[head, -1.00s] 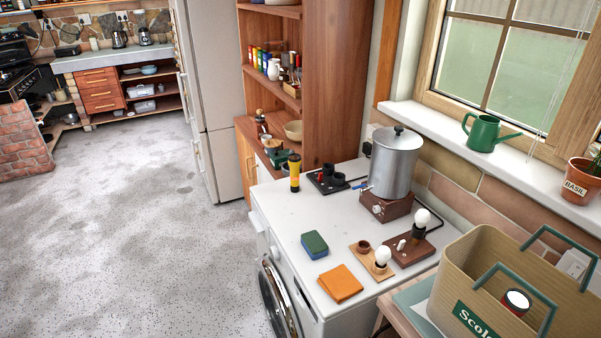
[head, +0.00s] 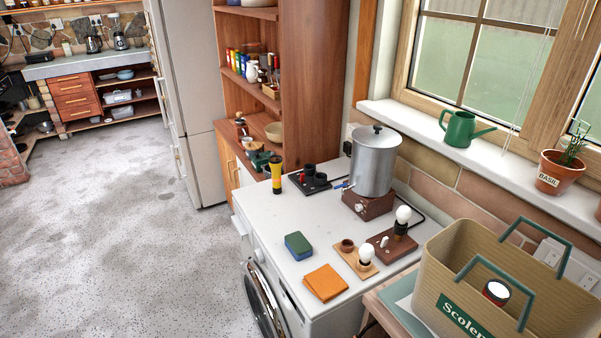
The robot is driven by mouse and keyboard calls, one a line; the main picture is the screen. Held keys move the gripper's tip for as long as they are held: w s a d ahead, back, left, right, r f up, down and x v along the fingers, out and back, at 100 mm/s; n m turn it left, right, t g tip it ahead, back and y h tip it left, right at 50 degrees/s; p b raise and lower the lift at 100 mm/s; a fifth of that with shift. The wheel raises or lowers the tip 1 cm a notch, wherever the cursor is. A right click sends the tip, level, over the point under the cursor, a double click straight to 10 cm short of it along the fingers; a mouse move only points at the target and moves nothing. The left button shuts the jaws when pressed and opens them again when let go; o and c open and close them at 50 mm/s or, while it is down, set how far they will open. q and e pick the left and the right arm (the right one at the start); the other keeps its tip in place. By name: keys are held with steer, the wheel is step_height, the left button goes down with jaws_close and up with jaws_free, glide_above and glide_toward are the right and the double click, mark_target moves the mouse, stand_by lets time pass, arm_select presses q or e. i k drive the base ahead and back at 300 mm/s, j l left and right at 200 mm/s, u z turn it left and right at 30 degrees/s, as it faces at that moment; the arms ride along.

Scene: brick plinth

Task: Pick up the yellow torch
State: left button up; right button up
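The yellow torch (head: 276,176), yellow with black ends, stands upright on the white worktop of the washing machine (head: 262,218), near its far left corner. It stands left of a black block with several dark round parts. Neither of my grippers shows in the head view, so nothing is seen touching the torch.
A steel pot (head: 375,163) on a brown base stands right of the torch. A sponge (head: 298,245), an orange cloth (head: 325,282) and boards with bulbs (head: 367,254) lie nearer. A tan basket (head: 455,275) fills the lower right. The floor at left is clear.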

mark_target(275, 163)
steer(key=i+j+z, duration=0.1)
steer(key=i+j, duration=0.15)
steer(key=i+j+z, duration=0.15)
steer(key=j, duration=0.25)
steer(key=i+j+z, duration=0.1)
steer(key=i+j, duration=0.25)
steer(key=i+j+z, duration=0.1)
steer(key=j, duration=0.3)
steer(key=i+j+z, duration=0.15)
steer(key=i+j, duration=0.15)
steer(key=j, duration=0.1)
